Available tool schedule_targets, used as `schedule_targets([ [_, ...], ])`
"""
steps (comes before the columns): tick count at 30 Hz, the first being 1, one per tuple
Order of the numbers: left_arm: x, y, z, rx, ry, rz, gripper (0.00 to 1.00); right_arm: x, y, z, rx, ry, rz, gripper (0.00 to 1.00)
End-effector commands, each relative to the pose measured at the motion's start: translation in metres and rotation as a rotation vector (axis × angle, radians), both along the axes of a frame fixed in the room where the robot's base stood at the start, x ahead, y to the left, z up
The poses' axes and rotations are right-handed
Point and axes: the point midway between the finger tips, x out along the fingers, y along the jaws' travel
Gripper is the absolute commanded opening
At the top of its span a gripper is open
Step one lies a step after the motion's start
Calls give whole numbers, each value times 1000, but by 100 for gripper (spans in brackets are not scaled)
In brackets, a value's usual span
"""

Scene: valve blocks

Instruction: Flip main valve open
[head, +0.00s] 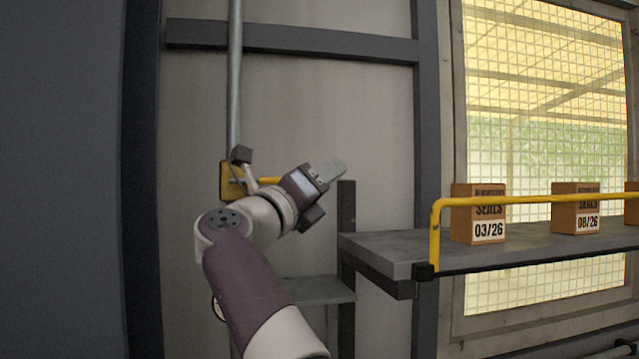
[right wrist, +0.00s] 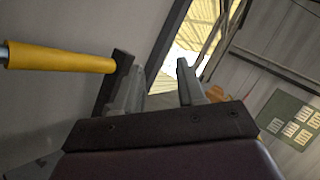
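The main valve shows in the head view as a yellow body (head: 231,182) on a vertical grey pipe (head: 235,85). Its yellow lever (head: 268,180) points right, roughly level, and is partly hidden behind my right wrist. My right gripper (head: 328,189) is just right of the lever, with its fingers apart. In the right wrist view the yellow lever (right wrist: 62,58) comes in from the left and ends by the left finger, outside the gap. Whether it touches is unclear. The gap of my right gripper (right wrist: 160,82) looks empty. My left gripper is not in view.
A grey shelf (head: 385,250) with a yellow rail (head: 434,235) stands to the right, holding boxes labelled seals (head: 478,213). A lower grey ledge (head: 318,290) and dark post (head: 347,235) are near my gripper. A meshed window is behind the shelf.

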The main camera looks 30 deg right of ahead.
Motion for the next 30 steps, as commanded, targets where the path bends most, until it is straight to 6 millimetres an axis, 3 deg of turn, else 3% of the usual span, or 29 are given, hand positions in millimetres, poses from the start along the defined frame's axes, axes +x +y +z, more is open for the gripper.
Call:
schedule_targets([
  [1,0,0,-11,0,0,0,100,-1,3,-10,0,2,2,40],
  [6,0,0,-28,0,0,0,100,-5,11,-26,1,7,6,40],
  [30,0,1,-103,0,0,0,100,-33,49,-88,1,13,8,40],
])
